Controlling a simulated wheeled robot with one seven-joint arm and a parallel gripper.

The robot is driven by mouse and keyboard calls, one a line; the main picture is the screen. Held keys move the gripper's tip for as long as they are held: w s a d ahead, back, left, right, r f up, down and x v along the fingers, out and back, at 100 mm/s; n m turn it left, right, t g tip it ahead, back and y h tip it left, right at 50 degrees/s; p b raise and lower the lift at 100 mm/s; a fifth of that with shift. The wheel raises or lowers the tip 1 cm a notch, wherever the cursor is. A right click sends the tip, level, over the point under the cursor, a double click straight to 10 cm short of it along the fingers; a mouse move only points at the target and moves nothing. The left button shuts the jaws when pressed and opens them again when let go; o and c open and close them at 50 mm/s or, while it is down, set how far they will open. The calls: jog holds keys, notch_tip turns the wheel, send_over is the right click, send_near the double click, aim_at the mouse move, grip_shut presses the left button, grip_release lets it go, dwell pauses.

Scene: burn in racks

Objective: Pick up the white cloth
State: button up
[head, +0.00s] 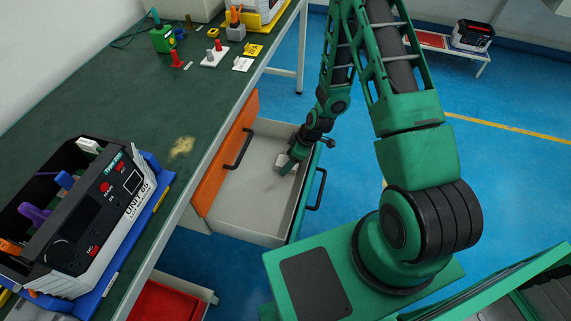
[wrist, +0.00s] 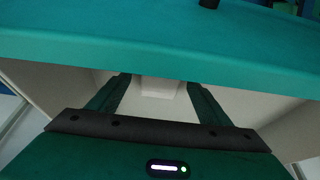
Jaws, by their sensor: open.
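A small whitish folded piece, which looks like the white cloth (head: 281,164), lies in the open drawer near its right side. In the wrist view a pale block-like shape, likely the same cloth (wrist: 160,89), shows between my fingers. My gripper (head: 289,166) reaches down into the drawer right at the cloth. In the wrist view my gripper (wrist: 158,83) has its two green fingers apart, one on each side of the pale shape. Whether either finger touches it cannot be told. The near part of the cloth is hidden by the gripper body.
The green bench top (head: 110,95) holds a black-and-white unit (head: 105,215) and small coloured parts. Blue floor lies to the right.

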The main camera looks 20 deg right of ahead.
jog(key=shift+c, duration=0.6)
jog(key=c, duration=1)
jog(key=shift+r, duration=0.85)
notch_tip(320, 180, up, 2)
jog(key=shift+r, duration=0.25)
jog(key=s+a+r, duration=0.6)
jog(key=s+r, duration=0.1)
jog(key=s, duration=0.2)
jog(key=shift+s+a, duration=0.25)
jog(key=shift+s, duration=0.1)
